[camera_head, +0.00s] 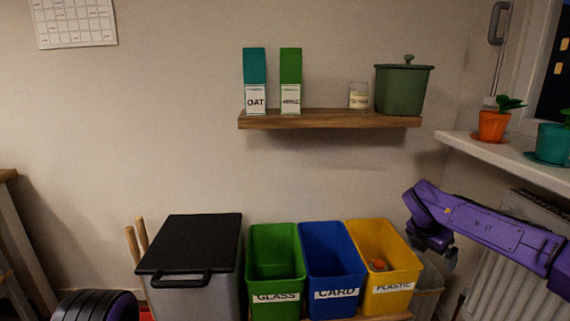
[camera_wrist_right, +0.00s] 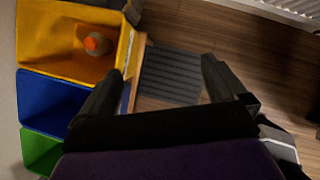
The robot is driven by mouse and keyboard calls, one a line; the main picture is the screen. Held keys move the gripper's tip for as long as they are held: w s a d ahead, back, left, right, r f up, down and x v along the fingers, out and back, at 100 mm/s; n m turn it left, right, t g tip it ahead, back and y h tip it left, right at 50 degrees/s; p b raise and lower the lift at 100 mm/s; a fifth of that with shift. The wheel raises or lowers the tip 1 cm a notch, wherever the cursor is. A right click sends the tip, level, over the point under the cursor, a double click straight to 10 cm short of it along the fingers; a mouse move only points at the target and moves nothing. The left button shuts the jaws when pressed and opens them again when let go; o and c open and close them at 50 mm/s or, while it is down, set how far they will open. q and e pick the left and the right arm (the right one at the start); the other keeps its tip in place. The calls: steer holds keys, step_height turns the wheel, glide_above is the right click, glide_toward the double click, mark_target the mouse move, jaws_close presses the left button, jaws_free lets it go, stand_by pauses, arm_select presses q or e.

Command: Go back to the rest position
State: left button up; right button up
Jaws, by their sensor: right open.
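My right arm comes in from the right of the head view, and its gripper (camera_head: 441,250) hangs just right of the yellow bin (camera_head: 408,268) labelled PLASTIC. In the right wrist view my right gripper (camera_wrist_right: 162,70) is open, with nothing between its dark fingers but the floor and a grey mat below. The yellow bin's edge (camera_wrist_right: 126,45) lies close beside the left finger. A pale item with an orange part (camera_wrist_right: 97,44) lies inside the yellow bin. My left gripper is not in view; a purple and black part of mine shows at the bottom left of the head view.
A blue CARD bin (camera_head: 335,262), a green GLASS bin (camera_head: 275,259) and a grey bin with a black lid (camera_head: 191,243) stand left of the yellow one. A wooden shelf (camera_head: 330,120) with cartons is above. A windowsill (camera_head: 510,155) and radiator (camera_head: 497,275) are at right.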

steer(key=s+a+f+n+t, duration=0.25)
steer(key=a+f+n, duration=0.25)
steer(key=f+n, duration=0.35)
steer(key=s+a+f+n+t, duration=0.1)
steer(key=s+a+f+n, duration=0.3)
steer(key=f+n, duration=0.4)
steer(key=s+a+f+n+t, duration=0.25)
steer(key=a+f+n, duration=0.35)
steer(key=n, duration=0.4)
steer(key=s+d+f+n+g+y, duration=0.1)
steer(key=s+f+n, duration=0.4)
steer(key=s, duration=0.4)
steer(key=s+f+n+g+y, duration=0.1)
steer(key=s+f+n, duration=0.45)
steer(key=s, duration=0.35)
steer(key=s+d+f+n+g, duration=0.1)
steer(key=s+d+n+g, duration=0.35)
steer(key=s, duration=1.05)
step_height(320, 180, up, 23)
steer(key=d+t+p, duration=0.1)
steer(key=d+p, duration=0.1)
steer(key=p, duration=2.1)
steer(key=shift+d+p, duration=0.2)
steer(key=shift+p, duration=0.1)
